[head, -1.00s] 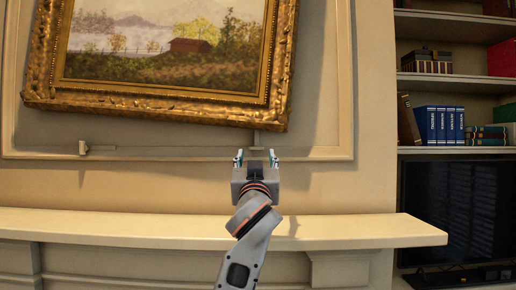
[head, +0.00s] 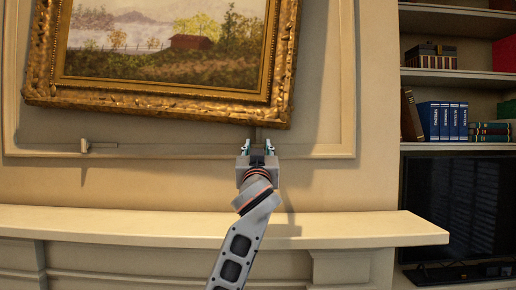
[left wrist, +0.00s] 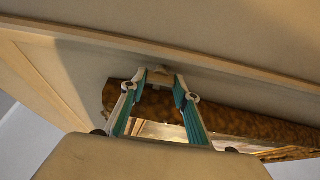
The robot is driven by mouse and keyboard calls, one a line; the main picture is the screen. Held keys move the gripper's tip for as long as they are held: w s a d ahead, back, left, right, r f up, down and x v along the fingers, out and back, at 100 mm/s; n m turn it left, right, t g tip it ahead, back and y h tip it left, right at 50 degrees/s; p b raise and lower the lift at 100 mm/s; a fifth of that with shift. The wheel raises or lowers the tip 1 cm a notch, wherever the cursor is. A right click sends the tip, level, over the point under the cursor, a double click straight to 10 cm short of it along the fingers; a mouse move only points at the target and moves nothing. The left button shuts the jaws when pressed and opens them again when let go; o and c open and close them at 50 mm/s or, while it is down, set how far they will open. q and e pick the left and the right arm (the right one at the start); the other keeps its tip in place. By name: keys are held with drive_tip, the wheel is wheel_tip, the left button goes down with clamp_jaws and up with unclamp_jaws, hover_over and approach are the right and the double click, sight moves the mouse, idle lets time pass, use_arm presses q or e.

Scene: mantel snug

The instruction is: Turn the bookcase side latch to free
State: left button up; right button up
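The latch on the bookcase side is a small pale fitting at the panel's lower rail, under the right part of the gilt picture frame (head: 160,108). In the head view my left gripper mostly hides it. In the left wrist view the latch (left wrist: 158,75) shows between the fingertips. My left gripper (head: 257,148) is open, with a finger on each side of the latch. Whether the fingers touch it cannot be told. A second latch (head: 86,147) is at the left on the same rail, its lever lying sideways to the right. My right gripper is not in view.
The mantel shelf (head: 340,229) runs below my left gripper. The bookcase (head: 470,77) with books, and a dark screen (head: 455,205), stand at the right. The picture hangs tilted just above the gripper. The wall between the two latches is clear.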

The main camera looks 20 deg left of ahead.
use_arm(q)
drive_tip(key=shift+m, duration=0.5)
drive_tip(key=shift+m+h, duration=0.8)
drive_tip(key=shift+m, duration=0.1)
drive_tip(key=m+h, duration=0.1)
drive_tip(key=m, duration=0.2)
drive_tip(key=shift+a+m+h, duration=0.1)
drive_tip(key=shift+m+h, duration=0.2)
drive_tip(key=shift+h, duration=0.1)
drive_tip(key=m+h, duration=0.1)
drive_tip(key=m, duration=0.2)
drive_tip(key=m+h, duration=0.2)
drive_tip(key=m, duration=0.2)
drive_tip(key=shift+a+g, duration=0.1)
drive_tip(key=shift+g, duration=0.3)
drive_tip(key=m, duration=0.2)
drive_tip(key=m+g+h, duration=0.1)
drive_tip(key=m, duration=0.1)
drive_tip(key=shift+r+m+h, duration=0.1)
drive_tip(key=shift+m+h, duration=0.2)
drive_tip(key=shift+m+g, duration=0.9)
drive_tip(key=shift+m, duration=1.3)
